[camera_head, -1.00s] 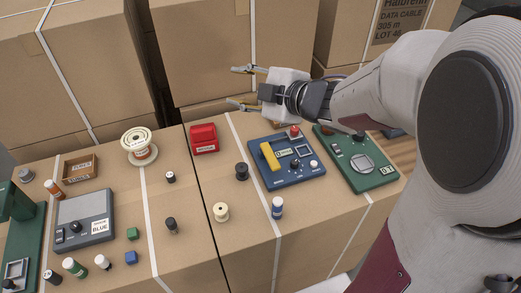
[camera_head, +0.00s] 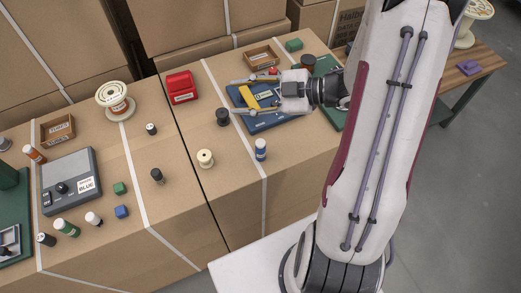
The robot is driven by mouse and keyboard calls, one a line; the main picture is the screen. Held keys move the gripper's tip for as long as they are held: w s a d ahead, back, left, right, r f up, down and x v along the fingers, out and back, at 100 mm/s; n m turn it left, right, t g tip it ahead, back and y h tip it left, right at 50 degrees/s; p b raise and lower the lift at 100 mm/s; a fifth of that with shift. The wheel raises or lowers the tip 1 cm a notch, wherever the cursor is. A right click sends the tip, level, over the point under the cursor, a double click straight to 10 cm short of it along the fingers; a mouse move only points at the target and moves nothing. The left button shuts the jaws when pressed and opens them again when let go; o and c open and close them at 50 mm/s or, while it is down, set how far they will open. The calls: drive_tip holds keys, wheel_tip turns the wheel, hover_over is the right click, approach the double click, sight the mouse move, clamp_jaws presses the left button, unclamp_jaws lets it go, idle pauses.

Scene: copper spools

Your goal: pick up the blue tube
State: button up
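The gripper partly hides this device. The gripper and the blue tube are apart.
A black spool (camera_head: 223,117) stands close to the lower fingertip. A red box (camera_head: 181,87), a large spool (camera_head: 115,100) and a grey device labelled BLUE (camera_head: 70,182) are further left. Bare cardboard surrounds the blue tube.

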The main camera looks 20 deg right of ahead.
sight(261, 146)
drive_tip(key=s+d+f+m+t, duration=0.1)
drive_tip(key=s+d+f+m, duration=0.1)
drive_tip(key=s+f, duration=0.2)
drive_tip(key=s+d+f+m+t+y, duration=0.1)
drive_tip(key=s+d+f+m, duration=0.1)
drive_tip(key=s+f+m, duration=0.1)
drive_tip(key=s+d+f+m+t, duration=0.1)
drive_tip(key=s+d+f+m, duration=0.1)
drive_tip(key=s+f, duration=0.3)
drive_tip(key=shift+s+d+f+m+t+y, duration=0.1)
drive_tip(key=shift+f+m+t+y, duration=0.15)
drive_tip(key=shift+f, duration=0.4)
drive_tip(key=shift+s+d+f+m+t+y, duration=0.15)
drive_tip(key=shift+f+m, duration=0.2)
drive_tip(key=shift+f, duration=0.25)
drive_tip(key=shift+s+d+f+t+h, duration=0.1)
drive_tip(key=shift+s+d+t+h, duration=0.1)
drive_tip(key=shift+t+h, duration=0.1)
drive_tip(key=shift+w, duration=0.1)
drive_tip(key=shift+x, duration=1.3)
drive_tip(key=shift+w+a, duration=0.1)
drive_tip(key=shift+r+x, duration=0.15)
drive_tip(key=shift+x, duration=0.55)
drive_tip(key=shift+r+x, duration=0.2)
drive_tip(key=shift+x, duration=1.55)
